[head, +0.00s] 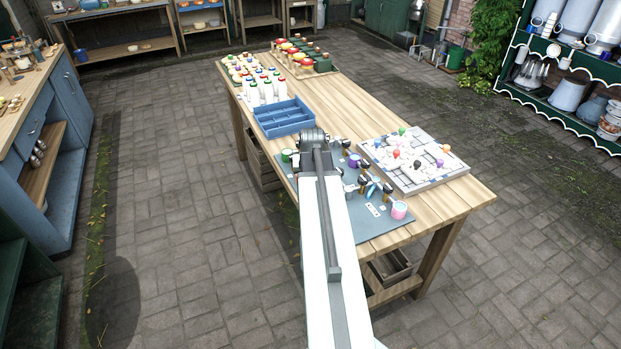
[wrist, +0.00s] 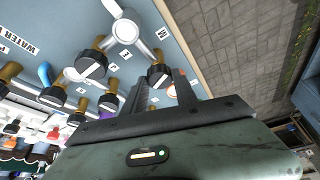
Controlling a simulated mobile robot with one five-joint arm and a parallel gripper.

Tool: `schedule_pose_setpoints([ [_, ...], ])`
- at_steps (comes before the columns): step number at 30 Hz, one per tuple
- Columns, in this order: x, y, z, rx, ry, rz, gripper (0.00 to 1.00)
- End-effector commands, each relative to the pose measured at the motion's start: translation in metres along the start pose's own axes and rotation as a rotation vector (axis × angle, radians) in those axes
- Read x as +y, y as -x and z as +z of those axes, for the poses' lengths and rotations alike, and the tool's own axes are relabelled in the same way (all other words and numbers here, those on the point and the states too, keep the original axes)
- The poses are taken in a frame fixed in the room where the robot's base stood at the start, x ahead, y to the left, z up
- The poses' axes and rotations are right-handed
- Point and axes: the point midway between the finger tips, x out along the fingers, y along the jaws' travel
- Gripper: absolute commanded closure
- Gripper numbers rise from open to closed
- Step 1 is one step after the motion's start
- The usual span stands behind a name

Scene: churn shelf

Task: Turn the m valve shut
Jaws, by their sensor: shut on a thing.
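The grey-blue valve board (head: 372,232) lies on the near part of the wooden table, with brass valves, black handles and small white letter labels. In the wrist view its panel (wrist: 188,50) carries several valves. My gripper (wrist: 160,77) has its two dark fingers on either side of one black valve handle (wrist: 158,74) on a brass stem, shut on it. The label at this handle is partly hidden and I cannot read it. In the head view my arm hides the gripper.
A white-and-grey tray (head: 415,165) with small coloured balls stands right of the board. A blue divided crate (head: 283,118) and white bottles (head: 262,90) stand behind it.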

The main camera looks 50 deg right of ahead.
Motion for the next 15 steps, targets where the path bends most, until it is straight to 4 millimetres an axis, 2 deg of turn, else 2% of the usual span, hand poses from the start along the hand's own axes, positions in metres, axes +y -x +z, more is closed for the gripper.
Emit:
schedule_pose_setpoints([
  [15,-0.0025,-0.0004,-0.0009,0.0,-0.33,0.139,1.0],
])
